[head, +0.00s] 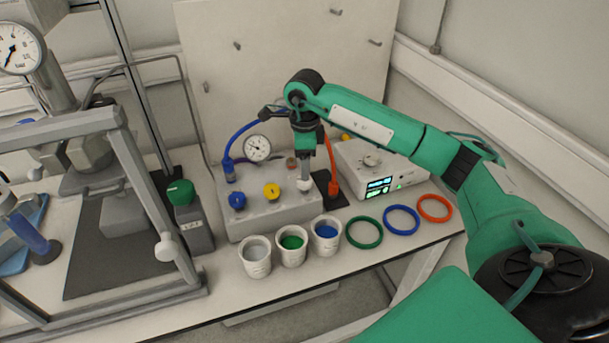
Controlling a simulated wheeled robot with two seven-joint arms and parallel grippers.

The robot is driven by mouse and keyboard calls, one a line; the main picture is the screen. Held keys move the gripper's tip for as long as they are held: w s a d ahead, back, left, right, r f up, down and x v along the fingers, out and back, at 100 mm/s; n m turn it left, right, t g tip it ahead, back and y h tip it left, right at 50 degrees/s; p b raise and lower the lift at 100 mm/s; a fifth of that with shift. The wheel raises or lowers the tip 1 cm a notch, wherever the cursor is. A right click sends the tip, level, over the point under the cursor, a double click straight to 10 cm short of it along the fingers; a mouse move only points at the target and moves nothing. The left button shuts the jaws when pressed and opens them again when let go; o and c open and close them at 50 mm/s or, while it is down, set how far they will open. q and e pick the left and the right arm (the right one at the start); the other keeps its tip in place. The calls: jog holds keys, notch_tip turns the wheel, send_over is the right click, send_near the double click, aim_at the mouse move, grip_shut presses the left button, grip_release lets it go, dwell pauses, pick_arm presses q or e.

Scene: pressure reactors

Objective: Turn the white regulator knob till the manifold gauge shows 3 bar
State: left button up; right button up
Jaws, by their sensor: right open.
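The grey manifold block (262,218) stands on the bench in the middle of the head view. Its round white-faced manifold gauge (257,148) rises at the back; the reading is too small to tell. A blue knob (237,200) and a yellow knob (271,190) sit on its top. The white regulator knob (304,185) is at the right end of the block, partly covered by my gripper. My right gripper (304,175) points down at this knob and is open; whether its fingers touch the knob cannot be told. My left gripper is not in view.
Cups with grey, green (291,243) and blue contents stand in front of the block. Green, blue (401,219) and orange rings lie to the right. A white instrument (382,170) with a lit display stands behind them. A grey frame (100,125) with a large gauge (18,48) fills the left.

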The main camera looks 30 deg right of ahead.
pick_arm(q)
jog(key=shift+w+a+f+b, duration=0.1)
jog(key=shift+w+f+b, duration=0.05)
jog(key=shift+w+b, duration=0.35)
pick_arm(e)
notch_tip(320, 180, up, 8)
jog(key=shift+r, duration=0.2)
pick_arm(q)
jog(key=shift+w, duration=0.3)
